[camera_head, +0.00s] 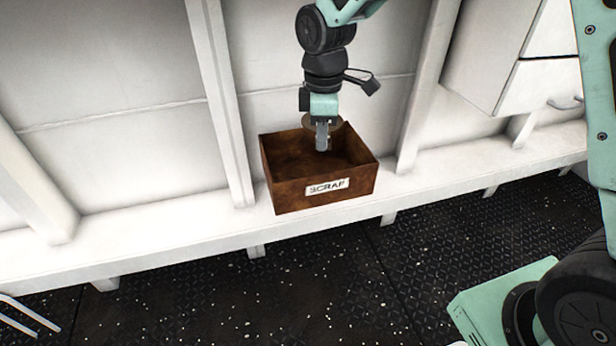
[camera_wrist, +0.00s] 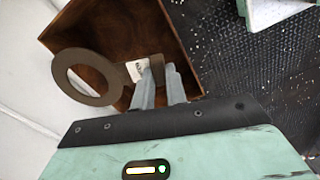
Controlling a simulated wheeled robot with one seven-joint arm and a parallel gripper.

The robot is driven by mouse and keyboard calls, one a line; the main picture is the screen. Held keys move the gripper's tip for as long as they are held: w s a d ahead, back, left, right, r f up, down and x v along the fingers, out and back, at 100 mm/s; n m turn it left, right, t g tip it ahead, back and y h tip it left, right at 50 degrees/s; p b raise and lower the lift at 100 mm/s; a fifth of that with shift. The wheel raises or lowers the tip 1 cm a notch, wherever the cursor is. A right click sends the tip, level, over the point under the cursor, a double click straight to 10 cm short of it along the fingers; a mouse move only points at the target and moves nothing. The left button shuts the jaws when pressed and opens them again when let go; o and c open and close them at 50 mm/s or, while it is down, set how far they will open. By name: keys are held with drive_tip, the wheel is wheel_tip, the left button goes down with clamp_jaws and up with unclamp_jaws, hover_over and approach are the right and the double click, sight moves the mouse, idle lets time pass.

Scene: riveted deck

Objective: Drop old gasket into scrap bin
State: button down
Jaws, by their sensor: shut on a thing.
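The scrap bin (camera_head: 281,187) is an open rusty-brown box with a "SCRAP" label on its front, standing on the white ledge. My gripper (camera_head: 322,143) points down over the bin's opening. In the wrist view my gripper (camera_wrist: 160,82) is shut on the old gasket (camera_wrist: 61,66), a flat brown ring with a tab that runs toward the fingers. The gasket also shows in the head view (camera_head: 337,122), partly hidden behind the gripper. In the wrist view the bin (camera_wrist: 182,40) lies beyond the fingers and looks empty where its inside shows.
The white ledge (camera_head: 150,224) runs along the wall, with upright ribs left and right of the bin. A white cabinet (camera_head: 540,85) hangs at the upper right. The dark studded floor (camera_head: 300,290) lies in front. A white rail (camera_head: 28,315) shows at lower left.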

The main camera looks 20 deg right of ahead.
wheel_tip(320, 180, down, 4)
drive_tip(key=b, duration=0.2)
drive_tip(key=shift+r+b, duration=0.25)
drive_tip(key=shift+b, duration=0.05)
drive_tip(key=shift+r, duration=0.1)
drive_tip(key=c, duration=1.3)
unclamp_jaws()
drive_tip(key=shift+c, duration=0.2)
wheel_tip(320, 180, up, 8)
drive_tip(key=p, duration=0.3)
drive_tip(key=shift+f+p, duration=0.2)
drive_tip(key=shift+p, duration=0.2)
